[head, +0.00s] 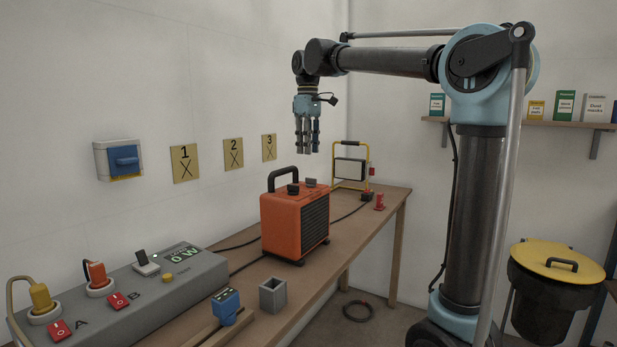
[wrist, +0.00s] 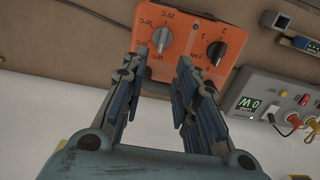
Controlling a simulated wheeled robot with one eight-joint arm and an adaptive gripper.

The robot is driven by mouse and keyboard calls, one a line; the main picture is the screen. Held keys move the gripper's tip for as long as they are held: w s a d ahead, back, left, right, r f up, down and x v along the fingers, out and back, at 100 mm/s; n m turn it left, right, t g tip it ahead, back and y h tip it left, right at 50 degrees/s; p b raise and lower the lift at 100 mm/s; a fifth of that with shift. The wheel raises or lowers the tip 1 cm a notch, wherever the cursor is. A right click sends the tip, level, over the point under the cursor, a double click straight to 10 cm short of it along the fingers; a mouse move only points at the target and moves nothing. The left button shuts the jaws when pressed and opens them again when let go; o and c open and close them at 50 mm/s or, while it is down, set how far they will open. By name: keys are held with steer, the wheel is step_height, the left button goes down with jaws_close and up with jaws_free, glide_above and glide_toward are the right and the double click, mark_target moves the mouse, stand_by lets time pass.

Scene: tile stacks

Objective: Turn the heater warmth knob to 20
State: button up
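The orange heater (head: 285,222) stands on the bench with two dark knobs on its top. In the wrist view its orange top (wrist: 188,62) faces me. In the wrist view my gripper (wrist: 158,67) is open and empty.
A black handle (head: 283,174) rises from the heater's top. A grey power box (head: 120,298) with plugs and switches lies at the bench's front left. A grey square cup (head: 272,295) and a blue device (head: 226,305) stand nearby. A yellow-framed work lamp (head: 350,168) stands behind.

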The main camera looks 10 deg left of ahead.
mark_target(311, 182)
step_height(311, 182, down, 10)
steer(key=shift+r, duration=0.2)
stand_by(0.3)
jaws_close()
